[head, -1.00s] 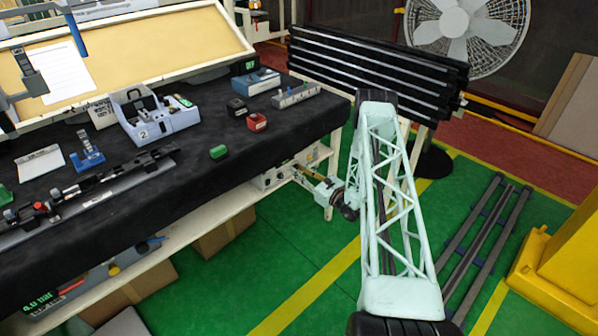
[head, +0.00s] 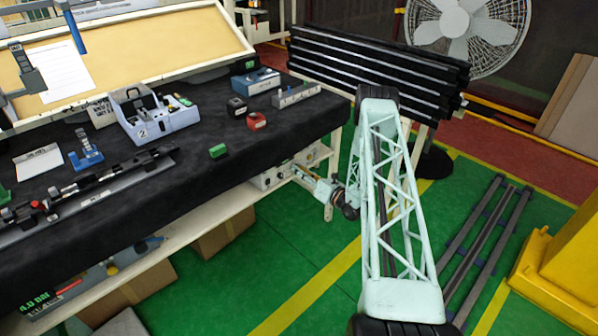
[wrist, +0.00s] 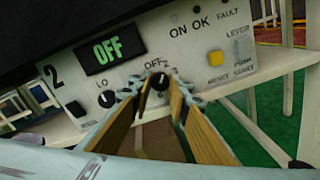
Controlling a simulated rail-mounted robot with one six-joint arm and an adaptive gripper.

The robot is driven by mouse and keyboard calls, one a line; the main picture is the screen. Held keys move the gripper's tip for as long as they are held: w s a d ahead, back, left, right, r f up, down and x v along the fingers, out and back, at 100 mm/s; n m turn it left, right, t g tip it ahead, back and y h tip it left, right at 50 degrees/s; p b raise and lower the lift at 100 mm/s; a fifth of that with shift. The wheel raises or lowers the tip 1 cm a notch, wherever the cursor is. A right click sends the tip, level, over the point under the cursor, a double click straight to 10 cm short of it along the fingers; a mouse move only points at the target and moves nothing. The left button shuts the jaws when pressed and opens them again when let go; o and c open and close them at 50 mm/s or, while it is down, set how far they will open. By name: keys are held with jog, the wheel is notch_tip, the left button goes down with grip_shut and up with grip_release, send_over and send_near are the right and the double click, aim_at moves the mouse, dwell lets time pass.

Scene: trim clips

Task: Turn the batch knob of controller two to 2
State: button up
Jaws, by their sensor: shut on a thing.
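Controller two (wrist: 215,60) is a pale box marked "2" at its left end. Its green display (wrist: 110,52) reads OFF. The batch knob (wrist: 160,81) is a small dark dial with "OFF" and "2" printed above it. My gripper (wrist: 160,88) has its wooden-coloured fingers shut on this knob, one tip on each side. The fingers hide part of the knob's scale, and I cannot tell its pointer angle clearly. In the head view the controller (head: 268,180) sits under the bench's right end, with my gripper (head: 303,170) at its front.
A second knob (wrist: 107,98) marked "LO" sits left of the held one. A yellow button (wrist: 216,58) is to the right. The black bench top (head: 190,170) overhangs the controller. A white bench leg (head: 334,160) stands close to my wrist. Green floor is clear in front.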

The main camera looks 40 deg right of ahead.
jog(key=shift+m, duration=0.3)
jog(key=o, duration=0.8)
jog(key=shift+o, duration=0.2)
jog(key=shift+s, duration=0.1)
jog(key=s, duration=1.1)
jog(key=shift+s+d, duration=0.2)
jog(key=shift+s, duration=0.2)
jog(key=shift+r, duration=0.1)
